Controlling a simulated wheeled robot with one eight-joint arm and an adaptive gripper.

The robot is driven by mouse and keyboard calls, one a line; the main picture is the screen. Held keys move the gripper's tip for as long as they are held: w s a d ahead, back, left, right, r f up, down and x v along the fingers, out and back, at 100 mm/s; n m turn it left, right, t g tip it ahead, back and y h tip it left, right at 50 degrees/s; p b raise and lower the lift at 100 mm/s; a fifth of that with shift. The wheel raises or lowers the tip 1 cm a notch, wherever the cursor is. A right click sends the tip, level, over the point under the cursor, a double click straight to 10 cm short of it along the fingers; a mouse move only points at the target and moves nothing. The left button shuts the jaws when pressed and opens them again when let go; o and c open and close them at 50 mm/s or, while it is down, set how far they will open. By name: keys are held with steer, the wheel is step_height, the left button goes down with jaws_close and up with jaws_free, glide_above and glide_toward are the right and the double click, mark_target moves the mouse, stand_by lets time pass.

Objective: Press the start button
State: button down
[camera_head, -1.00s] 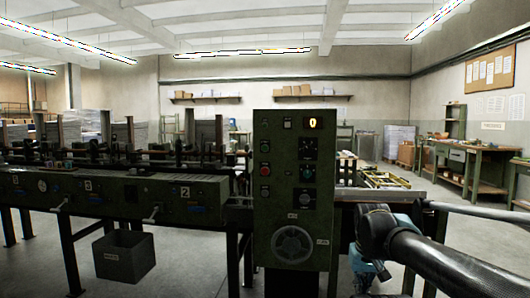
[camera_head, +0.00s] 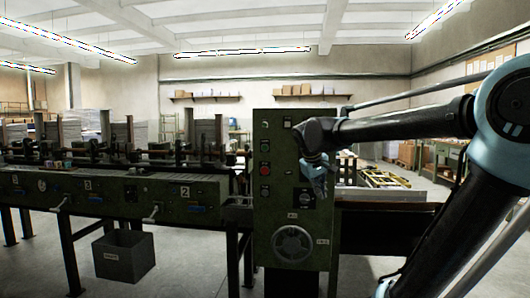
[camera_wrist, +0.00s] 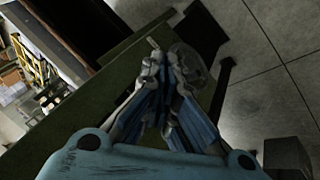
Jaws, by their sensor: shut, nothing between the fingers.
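The green control panel (camera_head: 275,215) stands upright in the middle of the head view. A column of small round buttons runs down its left side, with a red button (camera_head: 265,169) and a smaller dark button (camera_head: 264,190) below it. Their labels are too small to read, so I cannot tell which is the start button. My gripper (camera_head: 320,196) is shut and empty, pointing down in front of the panel's right half, right of the button column. It hides part of the dials there. In the wrist view, my gripper (camera_wrist: 165,60) has its fingers together; the panel's buttons do not show clearly.
A handwheel (camera_head: 292,244) sits low on the panel; it also shows beyond the fingers in the wrist view (camera_wrist: 190,62). A dial (camera_head: 306,196) is close to the gripper. The long green machine (camera_head: 120,192) extends left. A grey bin (camera_head: 124,257) stands on the floor.

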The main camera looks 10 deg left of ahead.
mark_target(265, 148)
steer(key=w+a+r+n+t, duration=0.1)
steer(key=w+a+r, duration=0.2)
steer(key=a, duration=0.4)
steer(key=w+a+r+n+t, duration=0.1)
steer(key=w+a+r, duration=0.3)
steer(key=a, duration=0.4)
steer(key=w+a+r+n+t, duration=0.1)
steer(key=w+a+r+n, duration=0.1)
steer(key=w+a+r, duration=0.2)
steer(key=a+r, duration=0.1)
steer(key=a, duration=0.2)
steer(key=shift+w+a+r+t, duration=0.25)
steer(key=shift+a+t, duration=0.05)
steer(key=shift+a, duration=0.1)
steer(key=shift+w, duration=0.1)
steer(key=shift+y, duration=0.3)
steer(key=shift+w+d, duration=0.2)
steer(key=shift+w, duration=4.1)
steer(key=shift+w, duration=0.2)
steer(key=shift+w, duration=0.15)
